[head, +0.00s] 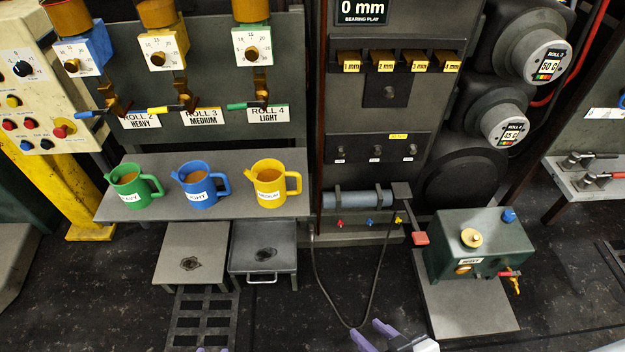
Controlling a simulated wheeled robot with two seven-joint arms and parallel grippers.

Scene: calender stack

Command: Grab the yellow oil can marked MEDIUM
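The yellow oil can (268,184) stands upright on a grey shelf (235,207), its handle to the right. Its white label seems to read MEDIUM, though the letters are small. A blue can (196,184) and a green can (131,187) stand to its left. My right gripper (373,334) shows at the bottom edge, right of centre, with purple fingers apart and nothing between them. It is well below and to the right of the yellow can. Of my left gripper (214,350), only two separated purple tips show at the bottom edge, below the shelf.
Dials and coloured levers, marked HEAVY, MEDIUM (202,117) and LIGHT, are on the panel behind the cans. Two low grey stands (192,246) are below the shelf. A black cable (372,300) hangs right of them. A green box (480,245) stands further right.

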